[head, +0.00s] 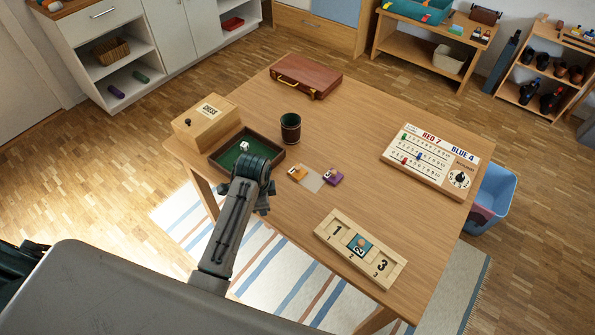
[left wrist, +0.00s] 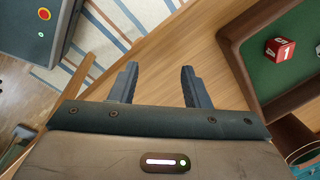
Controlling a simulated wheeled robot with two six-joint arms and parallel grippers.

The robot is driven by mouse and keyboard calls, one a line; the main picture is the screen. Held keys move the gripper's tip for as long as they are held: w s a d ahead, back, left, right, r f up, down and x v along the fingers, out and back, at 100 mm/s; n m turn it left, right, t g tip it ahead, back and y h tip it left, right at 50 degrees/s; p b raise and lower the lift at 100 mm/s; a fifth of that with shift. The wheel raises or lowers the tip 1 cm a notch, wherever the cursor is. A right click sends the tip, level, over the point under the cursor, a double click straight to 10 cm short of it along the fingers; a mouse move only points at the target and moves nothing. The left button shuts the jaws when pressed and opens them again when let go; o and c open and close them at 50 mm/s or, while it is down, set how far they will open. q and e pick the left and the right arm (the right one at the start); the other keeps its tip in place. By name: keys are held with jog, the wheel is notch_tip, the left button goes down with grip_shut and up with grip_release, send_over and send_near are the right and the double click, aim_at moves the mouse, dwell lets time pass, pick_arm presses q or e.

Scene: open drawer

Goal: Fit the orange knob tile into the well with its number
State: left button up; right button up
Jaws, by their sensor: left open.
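The orange knob tile (head: 297,173) lies flat on the wooden table; its number is too small to read. A pale square (head: 312,182) and a purple tile (head: 333,177) lie to its right. The well board (head: 326,232) at the table's front has wells marked 1, 2 and 3. A blue tile (head: 359,245) sits in the middle well; wells 1 and 3 look empty. My left gripper (left wrist: 158,88) is open and empty in the left wrist view, over the table edge. In the head view it is largely hidden by my arm, left of the orange tile. My right gripper is not in view.
A green dice tray (head: 279,154) with a die, a chess box (head: 186,134) and a dice cup (head: 290,128) stand left of the tiles. A brown case (head: 306,78) lies at the back, a scoreboard (head: 444,184) at right. The table's middle is clear.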

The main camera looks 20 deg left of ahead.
pick_arm(q)
jog(key=w+d+r+m, duration=0.1)
jog(key=w, duration=0.2)
jog(key=w+r+m, duration=0.2)
jog(key=w, duration=0.1)
jog(key=w+d+r+m, duration=0.1)
jog(key=w+m, duration=0.1)
jog(key=w, duration=0.1)
jog(key=shift+w+d+r+g, duration=0.15)
jog(key=shift+d+r+g, duration=0.15)
jog(key=shift+g, duration=0.1)
jog(key=w+d+r+m, duration=0.3)
jog(key=w+r+m, duration=0.2)
jog(key=w+r, duration=0.15)
jog(key=p, duration=0.2)
send_over(298, 167)
jog(key=shift+g, duration=0.4)
jog(key=f, duration=0.6)
jog(key=shift+w+a, duration=0.2)
jog(key=shift+a, duration=0.05)
jog(key=shift+s+d+f, duration=0.1)
jog(key=shift+f, duration=0.2)
jog(key=f, duration=0.1)
jog(key=f+p, duration=0.1)
jog(key=f, duration=0.1)
jog(key=shift+s+d+f, duration=0.15)
jog(key=shift+s+f, duration=0.05)
jog(key=shift+f, duration=0.6)
grip_shut()
